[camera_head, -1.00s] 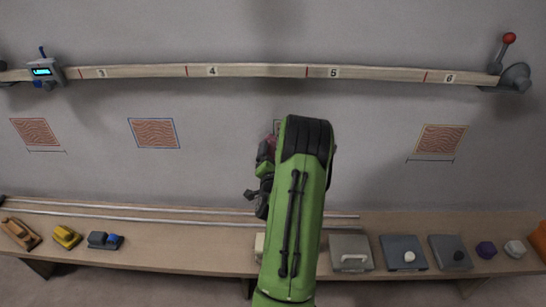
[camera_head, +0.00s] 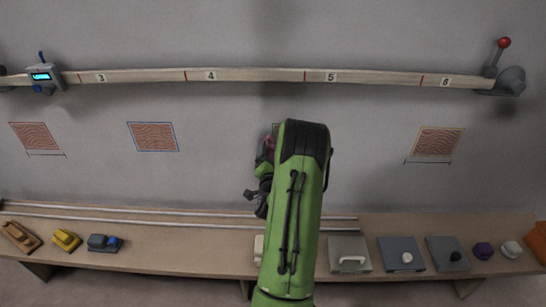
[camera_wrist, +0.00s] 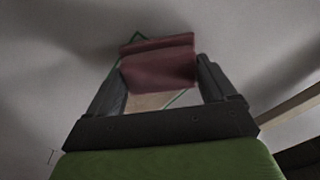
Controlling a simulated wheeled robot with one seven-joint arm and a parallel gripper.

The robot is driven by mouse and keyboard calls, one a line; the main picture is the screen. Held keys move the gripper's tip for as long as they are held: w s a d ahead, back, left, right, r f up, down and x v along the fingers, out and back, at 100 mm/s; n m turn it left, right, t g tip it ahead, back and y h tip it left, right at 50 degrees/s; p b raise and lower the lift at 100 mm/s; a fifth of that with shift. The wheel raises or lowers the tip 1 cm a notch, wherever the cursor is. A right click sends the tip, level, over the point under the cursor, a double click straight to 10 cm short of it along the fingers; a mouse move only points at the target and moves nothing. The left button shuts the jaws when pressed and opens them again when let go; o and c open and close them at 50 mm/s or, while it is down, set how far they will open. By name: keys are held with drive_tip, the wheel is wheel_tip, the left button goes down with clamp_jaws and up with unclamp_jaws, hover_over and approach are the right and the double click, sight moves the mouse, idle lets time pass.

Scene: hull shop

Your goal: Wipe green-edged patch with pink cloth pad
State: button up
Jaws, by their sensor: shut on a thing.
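My gripper (camera_wrist: 160,76) is shut on the pink cloth pad (camera_wrist: 160,62), which looks dark red in the wrist view and sits between the two fingers. Behind the pad, in the wrist view, parts of a green outline and a bare tan piece of the green-edged patch (camera_wrist: 150,102) show. The pad is in front of the patch; I cannot tell if it touches the wall.
A blue-edged patch (camera_head: 153,137), a yellow-edged patch (camera_head: 438,142) and another patch (camera_head: 35,136) are on the wall. A numbered rail (camera_head: 260,76) runs above. The bench (camera_head: 190,252) below holds sanding blocks, a yellow tool (camera_head: 66,239) and several grey plates.

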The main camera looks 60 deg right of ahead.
drive_tip(key=shift+p+x, duration=0.9)
drive_tip(key=shift+p, duration=0.05)
idle(0.4)
